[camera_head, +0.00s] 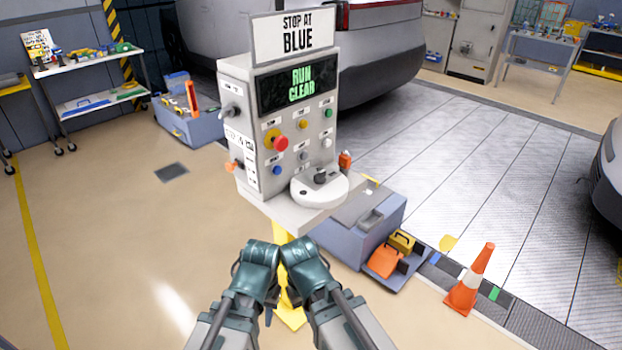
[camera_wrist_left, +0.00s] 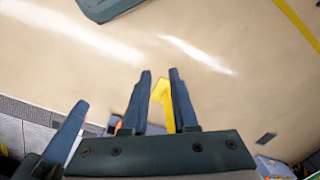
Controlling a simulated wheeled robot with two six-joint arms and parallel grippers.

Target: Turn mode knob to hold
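The grey control console (camera_head: 262,175) stands ahead of my arms, its screen (camera_head: 287,86) reading "RUN CLEAR". A black knob (camera_head: 231,111) is on its left side face, and another dark knob (camera_head: 320,178) sits on a white round base on the front shelf. The labels are too small to tell which is the mode knob. My left gripper (camera_wrist_left: 159,76) is open and empty, well short of the console; in the head view it is mostly hidden behind my wrist. One finger, apparently of my right gripper (camera_wrist_left: 68,132), shows in the left wrist view; its opening is hidden.
A sign (camera_head: 292,38) on top reads "STOP AT BLUE". A red mushroom button (camera_head: 277,142) and several coloured buttons are on the front. A blue-grey chest (camera_head: 352,232) and an orange cone (camera_head: 470,282) stand right. The floor at left is mostly clear.

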